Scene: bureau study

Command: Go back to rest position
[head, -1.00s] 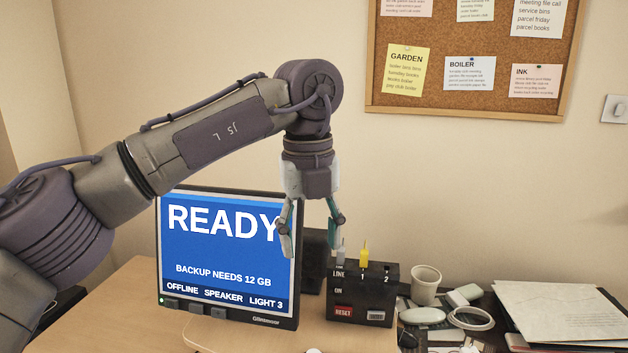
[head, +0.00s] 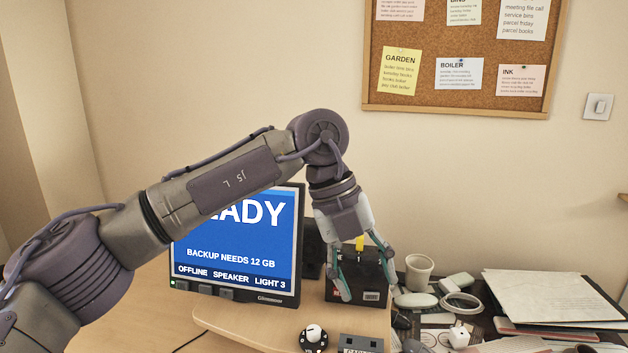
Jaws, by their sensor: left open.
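My left gripper (head: 366,286) hangs from the left arm, which comes in from the left across the monitor. It points down with its fingers apart and nothing between them that I can make out. It is in front of a dark box (head: 341,290) and hides much of the box's face. A yellow piece (head: 360,242) shows at the top of the box behind the gripper; whether the fingers touch the box I cannot tell. My right gripper is not in view.
The monitor (head: 240,255) stands behind my left arm. A white cup (head: 418,272), a cable coil (head: 461,303) and papers (head: 550,294) lie to the right. A round black dial with a white knob (head: 314,333) is at the front. A cork board (head: 456,92) hangs on the wall.

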